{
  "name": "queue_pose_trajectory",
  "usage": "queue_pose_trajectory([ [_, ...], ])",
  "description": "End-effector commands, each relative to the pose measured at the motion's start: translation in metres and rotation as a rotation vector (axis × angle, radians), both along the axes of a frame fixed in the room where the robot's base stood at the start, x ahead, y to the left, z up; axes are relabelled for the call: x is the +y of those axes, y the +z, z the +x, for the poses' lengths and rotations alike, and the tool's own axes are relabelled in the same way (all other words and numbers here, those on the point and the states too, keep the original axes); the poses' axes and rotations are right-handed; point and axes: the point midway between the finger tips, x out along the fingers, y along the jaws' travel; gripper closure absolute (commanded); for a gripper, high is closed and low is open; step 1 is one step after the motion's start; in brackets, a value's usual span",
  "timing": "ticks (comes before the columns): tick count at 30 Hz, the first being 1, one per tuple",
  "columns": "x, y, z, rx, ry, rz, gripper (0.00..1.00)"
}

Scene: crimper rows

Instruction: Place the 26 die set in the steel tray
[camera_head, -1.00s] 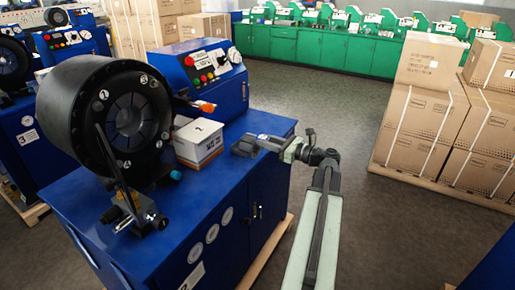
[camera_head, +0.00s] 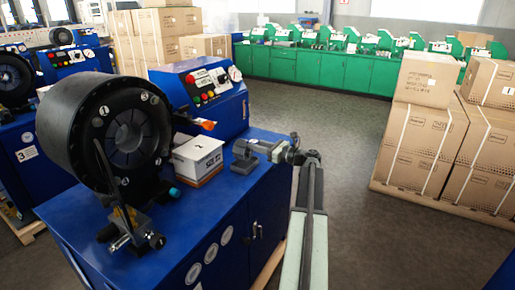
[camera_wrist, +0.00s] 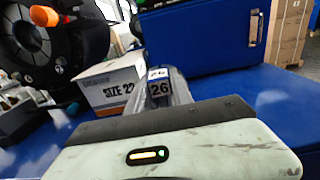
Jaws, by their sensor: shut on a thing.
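The 26 die set (camera_wrist: 160,90) shows in the wrist view as a grey piece with a white "26" label, just beyond my gripper's pale body. My gripper (camera_head: 243,155) is shut on it above the right part of the blue bench top, right of the white box. In the head view the die set is too small to tell apart from the dark jaws. I cannot make out a steel tray in either view.
A black crimper head (camera_head: 105,130) fills the bench's left. A blue control box (camera_head: 205,90) stands behind. Stacked cartons (camera_head: 425,130) stand right, across open floor.

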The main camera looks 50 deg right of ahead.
Motion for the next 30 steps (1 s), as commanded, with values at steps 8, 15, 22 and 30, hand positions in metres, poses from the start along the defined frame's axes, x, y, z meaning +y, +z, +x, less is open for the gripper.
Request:
queue_pose_trajectory([
  [8,0.001,-0.034,-0.001,-0.004,0.001,0.002,1.0],
  [15,0.002,-0.031,-0.001,-0.003,0.001,0.002,1.0],
  [22,0.002,-0.034,-0.001,0.002,0.002,0.0,0.51],
  [30,0.002,-0.033,-0.001,0.002,0.002,0.0,0.51],
])
